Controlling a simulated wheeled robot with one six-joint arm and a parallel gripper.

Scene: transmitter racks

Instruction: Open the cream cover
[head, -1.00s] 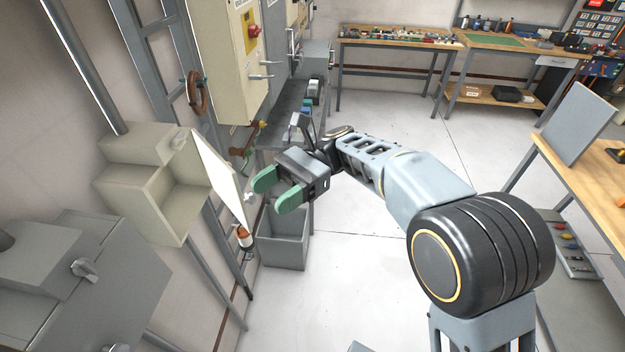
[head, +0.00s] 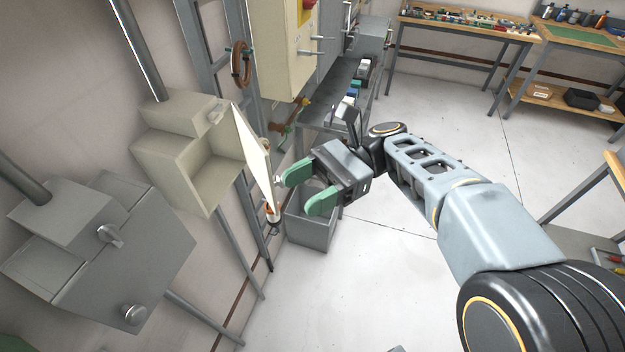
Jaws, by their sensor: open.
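The cream cover (head: 256,158) is a thin panel hinged on a cream wall box (head: 180,172). In the head view it stands swung out from the box, and the box's hollow inside shows. A small knob sits near the cover's lower outer edge, partly hidden by a fingertip. My gripper (head: 305,188) has green fingertips. It is open and empty, just right of the cover, with its upper finger close to the cover's outer edge. I cannot tell whether that finger touches it.
A grey box (head: 150,255) with knobs is on the wall at lower left. A larger cream cabinet (head: 287,60) with a red knob is beyond. A grey bin (head: 312,228) stands on the floor beneath my gripper.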

